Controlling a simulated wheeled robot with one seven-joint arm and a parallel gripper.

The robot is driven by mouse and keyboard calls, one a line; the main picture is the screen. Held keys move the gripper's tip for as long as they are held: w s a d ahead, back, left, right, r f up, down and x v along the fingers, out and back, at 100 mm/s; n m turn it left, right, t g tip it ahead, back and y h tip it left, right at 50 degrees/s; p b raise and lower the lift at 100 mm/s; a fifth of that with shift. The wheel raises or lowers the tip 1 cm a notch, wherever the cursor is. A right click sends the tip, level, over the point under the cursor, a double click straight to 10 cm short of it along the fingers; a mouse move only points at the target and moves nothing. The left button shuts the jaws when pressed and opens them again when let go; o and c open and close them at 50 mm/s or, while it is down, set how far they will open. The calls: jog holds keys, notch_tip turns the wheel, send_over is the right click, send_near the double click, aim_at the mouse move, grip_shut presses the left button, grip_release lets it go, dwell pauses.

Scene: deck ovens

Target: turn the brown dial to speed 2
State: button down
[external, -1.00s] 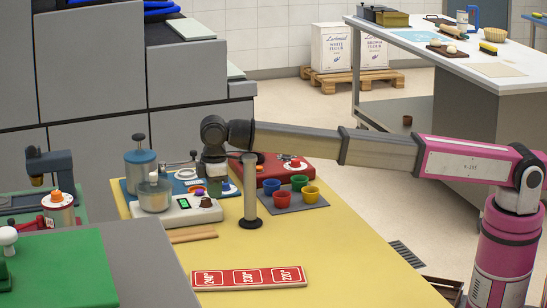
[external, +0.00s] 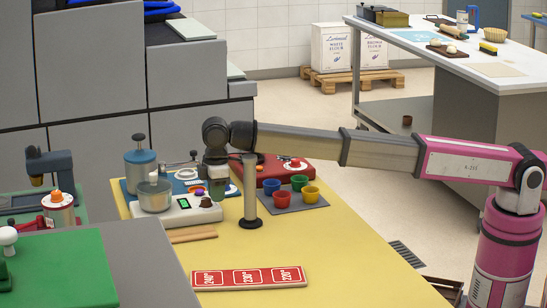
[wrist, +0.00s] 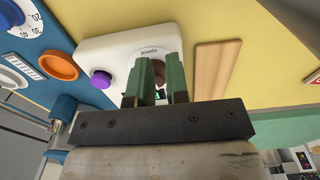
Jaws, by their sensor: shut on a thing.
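The white mixer base (external: 178,216) stands on the yellow table, with a steel bowl (external: 153,195) on it. I cannot read the dial's setting. In the external view my gripper (external: 217,190) points down at the base's right end.
A wooden strip (wrist: 216,68) lies beside the mixer base. Blue, red and yellow cups (external: 281,197) sit on a grey mat to the right. A red device (external: 270,180) stands behind them. A red temperature board (external: 248,278) lies in front on open yellow table.

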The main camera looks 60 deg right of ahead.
jog(key=shift+s+r, duration=0.15)
jog(key=shift+r, duration=1.15)
jog(key=shift+s+r, duration=0.1)
jog(key=shift+r, duration=1.15)
jog(key=shift+w, duration=0.1)
jog(key=shift+w+d+r+n, duration=0.15)
jog(key=shift+w+n, duration=0.15)
jog(key=shift+n, duration=0.25)
jog(key=shift+w+d+r+n, duration=0.15)
jog(key=shift+w+n, duration=0.15)
jog(key=shift+n, duration=0.25)
jog(key=w+n, duration=0.1)
jog(key=n, duration=0.1)
jog(key=d+n, duration=0.1)
jog(key=shift+w+n, duration=0.4)
